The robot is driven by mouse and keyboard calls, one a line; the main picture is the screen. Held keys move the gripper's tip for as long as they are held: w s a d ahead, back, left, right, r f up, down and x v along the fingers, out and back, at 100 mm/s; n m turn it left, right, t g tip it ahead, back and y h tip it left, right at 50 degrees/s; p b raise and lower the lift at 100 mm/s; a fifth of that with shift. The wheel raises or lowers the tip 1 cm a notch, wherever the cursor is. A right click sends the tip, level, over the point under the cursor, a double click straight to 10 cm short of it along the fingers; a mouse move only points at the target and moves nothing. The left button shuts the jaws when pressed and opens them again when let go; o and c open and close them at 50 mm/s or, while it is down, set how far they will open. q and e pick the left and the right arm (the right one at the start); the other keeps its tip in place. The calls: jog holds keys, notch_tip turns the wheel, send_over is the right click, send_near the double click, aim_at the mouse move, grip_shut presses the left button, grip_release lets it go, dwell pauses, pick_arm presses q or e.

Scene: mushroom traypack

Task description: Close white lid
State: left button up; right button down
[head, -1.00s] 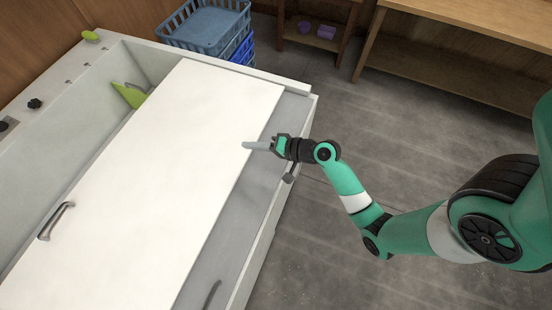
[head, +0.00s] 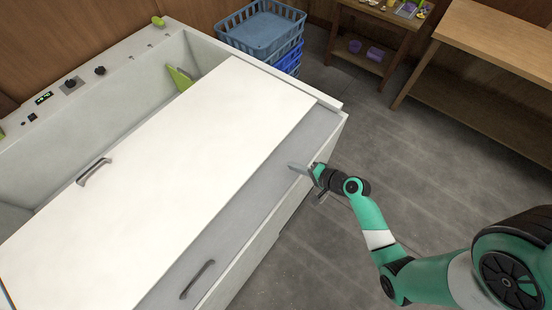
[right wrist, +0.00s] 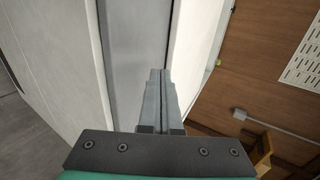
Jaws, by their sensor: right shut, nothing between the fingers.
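The white lid (head: 180,180) is a broad flat panel lying over the middle of a long pale chest. It has a metal handle (head: 94,172) on its left side. Left of it the chest's deep trough (head: 140,85) is open. Right of it a grey strip (head: 240,215) with its own handle (head: 198,280) is uncovered. My right gripper (head: 292,166) is shut and empty, above the grey strip near the chest's right edge, apart from the lid's edge in the picture. Its closed fingers (right wrist: 160,85) also show in the right wrist view. My left gripper is not in view.
Blue crates (head: 262,35) stand behind the chest. A wooden shelf (head: 375,45) and a wooden bench (head: 490,60) stand at the back right. Knobs (head: 100,70) line the chest's far left rim. The grey floor (head: 420,150) right of the chest is clear.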

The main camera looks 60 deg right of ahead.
aim_at(269, 156)
jog(key=x, duration=0.2)
jog(key=r+b+x, duration=0.1)
jog(key=x, duration=0.4)
jog(key=shift+w+b, duration=0.3)
jog(key=shift+w, duration=0.4)
jog(key=shift+w+d, duration=0.1)
jog(key=shift+w, duration=0.3)
jog(key=shift+w, duration=0.1)
